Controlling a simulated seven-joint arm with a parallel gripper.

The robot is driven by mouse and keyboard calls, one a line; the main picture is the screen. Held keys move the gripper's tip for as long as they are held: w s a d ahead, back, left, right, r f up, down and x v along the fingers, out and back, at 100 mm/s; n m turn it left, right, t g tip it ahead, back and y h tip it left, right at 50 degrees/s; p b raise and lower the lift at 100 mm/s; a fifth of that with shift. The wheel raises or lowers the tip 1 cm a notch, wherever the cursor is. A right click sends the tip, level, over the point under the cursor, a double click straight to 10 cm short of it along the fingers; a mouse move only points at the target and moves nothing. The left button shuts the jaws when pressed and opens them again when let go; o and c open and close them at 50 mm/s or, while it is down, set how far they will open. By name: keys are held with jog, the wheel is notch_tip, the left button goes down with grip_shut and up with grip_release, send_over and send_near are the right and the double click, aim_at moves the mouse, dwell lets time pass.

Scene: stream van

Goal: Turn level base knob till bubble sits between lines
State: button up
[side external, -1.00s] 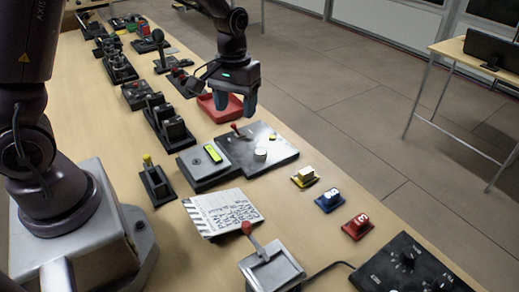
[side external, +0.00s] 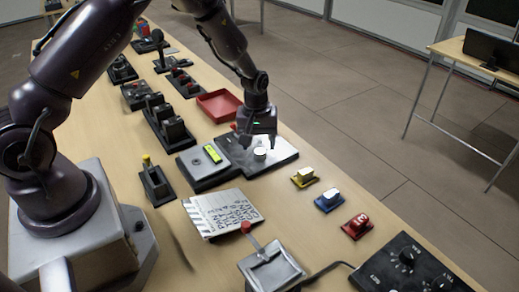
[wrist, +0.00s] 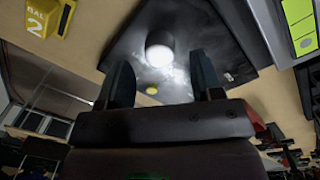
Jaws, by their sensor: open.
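The level base is a grey box (side external: 196,172) with a yellow-green bubble vial (side external: 212,154) and a small dark round feature. A dark plate (side external: 284,157) with a white round knob (side external: 260,153) adjoins it on the right. My gripper (side external: 257,140) is open above this plate, close to the white knob. In the wrist view the white knob (wrist: 160,48) shows beyond and between the two parted fingers (wrist: 162,78); no grip on it shows. The vial (wrist: 300,22) is at the upper right there. The bubble is too small to tell against the lines.
A red tray (side external: 219,104) lies behind the plate. Yellow (side external: 304,176), blue (side external: 328,199) and red (side external: 357,226) blocks stand along the right table edge. A clapperboard (side external: 222,211) and a lever box (side external: 270,268) lie in front. Several switch units line the table behind.

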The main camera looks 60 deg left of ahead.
aim_at(260, 154)
jog(key=shift+f, duration=1.45)
jog(key=shift+c, duration=0.4)
jog(key=c, duration=0.8)
jog(key=shift+c, duration=0.2)
jog(key=shift+m, duration=0.4)
jog(key=m, duration=0.2)
jog(key=shift+m, duration=2.5)
